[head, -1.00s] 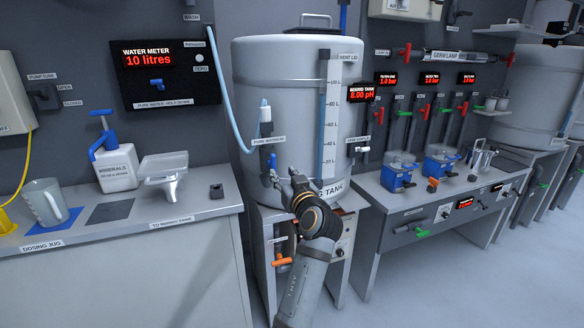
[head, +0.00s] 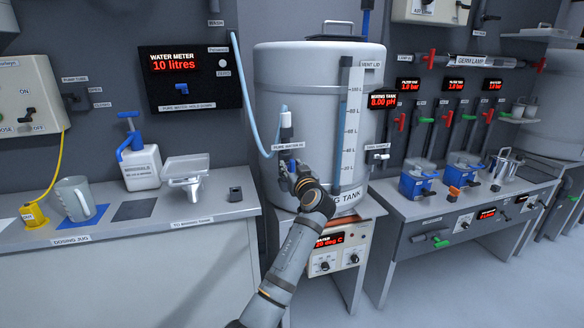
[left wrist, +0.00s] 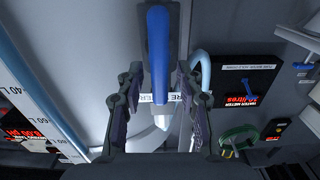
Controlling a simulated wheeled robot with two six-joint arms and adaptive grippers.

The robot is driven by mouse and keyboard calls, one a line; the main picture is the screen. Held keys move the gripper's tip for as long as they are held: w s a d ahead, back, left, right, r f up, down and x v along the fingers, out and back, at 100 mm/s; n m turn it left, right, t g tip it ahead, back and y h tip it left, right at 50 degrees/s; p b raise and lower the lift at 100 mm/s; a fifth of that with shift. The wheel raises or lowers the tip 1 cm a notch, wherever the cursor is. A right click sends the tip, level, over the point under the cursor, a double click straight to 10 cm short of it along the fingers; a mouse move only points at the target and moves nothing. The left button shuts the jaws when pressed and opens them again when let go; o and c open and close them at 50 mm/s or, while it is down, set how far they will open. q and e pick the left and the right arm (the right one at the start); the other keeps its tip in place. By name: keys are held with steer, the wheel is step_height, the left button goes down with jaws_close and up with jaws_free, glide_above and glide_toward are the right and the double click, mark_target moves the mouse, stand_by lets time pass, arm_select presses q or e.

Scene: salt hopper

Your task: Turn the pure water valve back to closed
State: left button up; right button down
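The pure water valve is a blue lever on the front of the mixing tank (head: 310,95), below the pure water label (head: 288,147). In the head view my left gripper (head: 288,175) is at the valve and hides most of the lever. In the left wrist view the blue lever (left wrist: 158,50) runs down between the two fingers of my left gripper (left wrist: 159,78). The fingers are open, with a gap on each side of the lever. The white pipe end shows behind it. My right gripper is not in view.
A pale blue hose (head: 247,100) curves down to the inlet, left of the valve. The water meter panel (head: 190,92) reads 10 litres. A counter (head: 120,222) with a jug (head: 74,198) stands left, and a filter bench (head: 470,200) right.

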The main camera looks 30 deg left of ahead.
arm_select(q)
jaws_close()
steer(key=shift+m, duration=0.3)
steer(key=m, duration=0.1)
steer(key=m+p, duration=0.1)
steer(key=m, duration=0.1)
steer(key=shift+w+d+m, duration=0.3)
steer(key=m+p, duration=0.2)
steer(key=m, duration=0.2)
steer(key=f+m+p, duration=0.1)
steer(key=m+p, duration=0.1)
steer(key=m, duration=0.2)
steer(key=w+d+f+m+p, duration=0.1)
steer(key=m+p, duration=0.1)
steer(key=m, duration=0.3)
steer(key=shift+f, duration=0.15)
stand_by(0.3)
steer(key=shift+o, duration=0.7)
jaws_free()
